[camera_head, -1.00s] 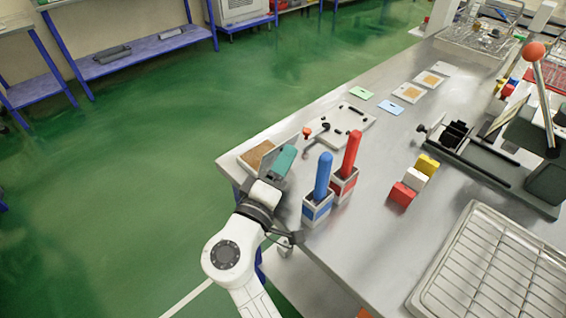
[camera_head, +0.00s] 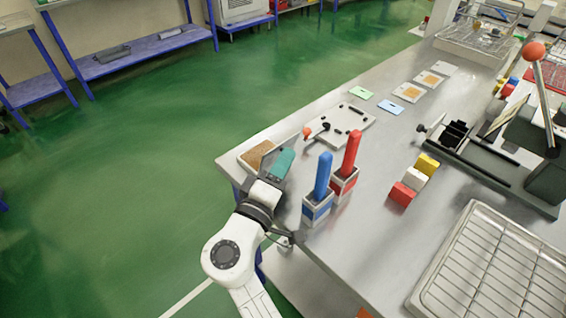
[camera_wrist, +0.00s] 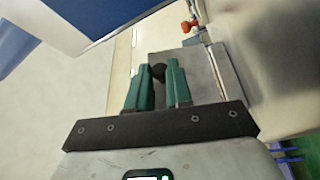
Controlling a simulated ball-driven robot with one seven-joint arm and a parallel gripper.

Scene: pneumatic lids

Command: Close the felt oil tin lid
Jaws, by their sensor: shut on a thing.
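The felt oil tin (camera_head: 254,156) lies at the near left corner of the metal bench, its brown felt partly showing, so it is not fully covered. Its grey lid (camera_head: 292,173) shows beside and under my gripper (camera_head: 283,160), appearing tilted; its exact angle is hard to tell. In the wrist view the grey lid (camera_wrist: 210,76) lies beyond the green fingers of my gripper (camera_wrist: 160,86). The fingers are shut on a dark round knob (camera_wrist: 158,71) on the lid. The hinge is hidden.
A blue-handled block (camera_head: 320,192) and a red-handled block (camera_head: 348,165) stand close right of my gripper. A white plate (camera_head: 345,128) with small black parts and an orange-tipped lever lies behind. Open green floor is at left.

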